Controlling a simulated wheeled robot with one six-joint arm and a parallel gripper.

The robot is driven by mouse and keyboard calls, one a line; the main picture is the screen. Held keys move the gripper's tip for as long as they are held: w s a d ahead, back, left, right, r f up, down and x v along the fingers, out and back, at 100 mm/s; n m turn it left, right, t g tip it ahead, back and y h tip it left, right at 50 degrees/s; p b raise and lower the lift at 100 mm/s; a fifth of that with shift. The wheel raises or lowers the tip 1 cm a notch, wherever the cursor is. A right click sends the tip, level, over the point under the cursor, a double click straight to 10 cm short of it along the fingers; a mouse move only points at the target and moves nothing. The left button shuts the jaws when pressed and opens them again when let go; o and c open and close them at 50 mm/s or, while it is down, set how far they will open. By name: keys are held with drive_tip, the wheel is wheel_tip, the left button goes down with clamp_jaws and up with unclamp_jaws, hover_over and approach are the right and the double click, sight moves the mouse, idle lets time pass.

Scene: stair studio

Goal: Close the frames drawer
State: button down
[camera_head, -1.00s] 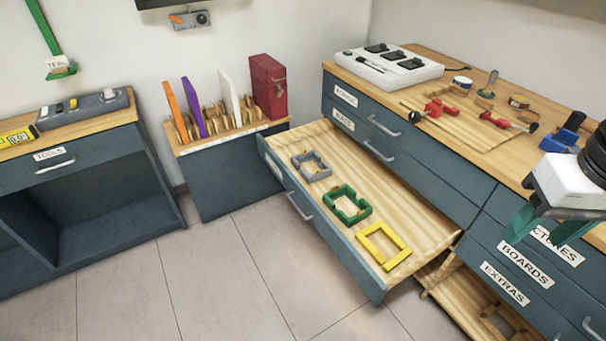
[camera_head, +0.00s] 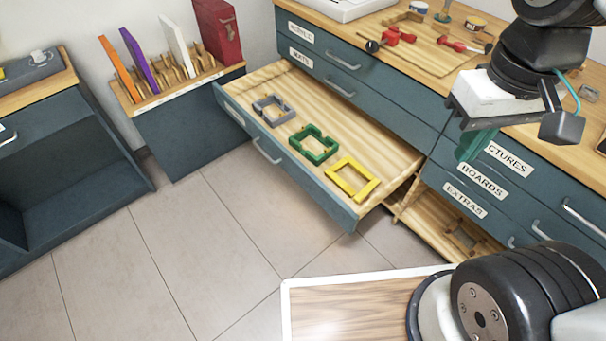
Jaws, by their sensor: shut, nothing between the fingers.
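The open drawer (camera_head: 322,197) sticks far out of the blue cabinet, its front panel facing the lower left. Inside it lie a grey frame (camera_head: 283,117), a green frame (camera_head: 301,147) and a yellow frame (camera_head: 338,183), spaced along the front. Its handle (camera_head: 266,151) is on the front panel. A small label there is too slanted to read. My gripper (camera_head: 474,146), with teal fingers, is at the right in front of the cabinet's right-hand drawers, clear of the open drawer. It is shut and empty; its fingers are seen nearly edge-on.
A lower wooden drawer or shelf (camera_head: 437,228) shows under the open drawer's right end. The worktop (camera_head: 395,62) holds red clamps (camera_head: 398,36). A rack cabinet (camera_head: 187,127) stands close behind the drawer's left end. The tiled floor (camera_head: 205,235) before the drawer is clear.

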drive_tip(key=w+a+f+n+g+h, duration=0.1)
drive_tip(key=w+a+f+n+h, duration=0.35)
drive_tip(key=f, duration=0.45)
drive_tip(key=w+a+f+n+g+h, duration=0.1)
drive_tip(key=w+a+f+n+h, duration=0.2)
drive_tip(key=w+a+f+n, duration=0.4)
drive_tip(key=n+t, duration=0.7)
drive_tip(key=n, duration=0.6)
approach(327, 196)
drive_tip(key=x, duration=0.5)
drive_tip(key=shift+s+a+f, duration=0.1)
drive_tip(key=shift+a+f, duration=0.05)
drive_tip(key=shift+f, duration=0.3)
drive_tip(key=shift+w+d, duration=0.25)
drive_tip(key=shift+d, duration=0.1)
